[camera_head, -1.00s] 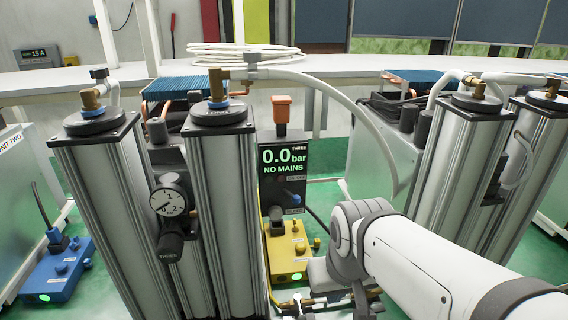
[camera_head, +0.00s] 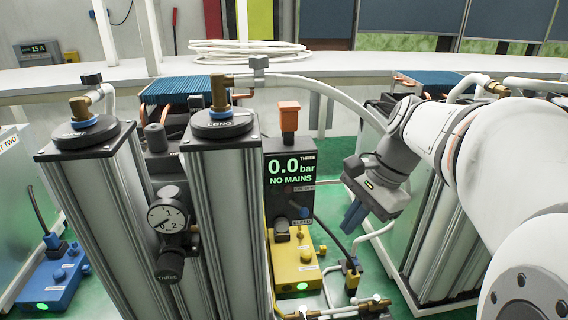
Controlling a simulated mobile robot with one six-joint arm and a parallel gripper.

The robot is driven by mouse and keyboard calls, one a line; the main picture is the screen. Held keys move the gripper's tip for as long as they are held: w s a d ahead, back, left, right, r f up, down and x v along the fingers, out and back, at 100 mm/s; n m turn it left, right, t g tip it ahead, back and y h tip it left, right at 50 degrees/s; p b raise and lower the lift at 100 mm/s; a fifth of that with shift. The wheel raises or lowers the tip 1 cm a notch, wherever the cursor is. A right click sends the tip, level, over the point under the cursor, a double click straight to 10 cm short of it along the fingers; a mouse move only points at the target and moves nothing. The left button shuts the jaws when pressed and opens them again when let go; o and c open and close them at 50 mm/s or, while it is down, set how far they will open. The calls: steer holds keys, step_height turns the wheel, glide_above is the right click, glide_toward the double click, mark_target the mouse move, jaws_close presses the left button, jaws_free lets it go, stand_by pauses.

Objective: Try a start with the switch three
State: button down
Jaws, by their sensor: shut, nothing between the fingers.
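The dark panel labelled THREE (camera_head: 276,203) stands behind and right of the front pair of metal columns. Its green display (camera_head: 290,172) reads 0.0 bar and NO MAINS. Below the display is a small switch (camera_head: 289,188) beside a pale label too small to read surely; its position is unclear. A blue knob (camera_head: 304,211) sits lower, above a label that seems to read BLEED. My gripper (camera_head: 353,217) is right of the panel, apart from it. Its blue fingers point down and left, shut and empty.
A yellow box (camera_head: 296,262) with a lit green lamp sits below the panel. A gauge (camera_head: 167,216) marked THREE hangs on the front columns (camera_head: 232,225). More columns (camera_head: 435,235) stand right, behind my arm. A blue box (camera_head: 52,278) is at left.

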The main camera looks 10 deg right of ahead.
steer(key=w+d+r+m+y, duration=0.3)
steer(key=w+d+r+m, duration=0.1)
steer(key=d+r+m, duration=0.2)
steer(key=shift+w+d+r+m+t+y, duration=0.2)
steer(key=shift+r+m+t+y, duration=0.15)
steer(key=shift+r+m, duration=0.45)
steer(key=p, duration=0.1)
glide_toward(298, 207)
steer(key=shift+a+f, duration=0.75)
steer(key=shift+f, duration=2.05)
steer(key=shift+s, duration=0.4)
steer(key=shift+d, duration=0.1)
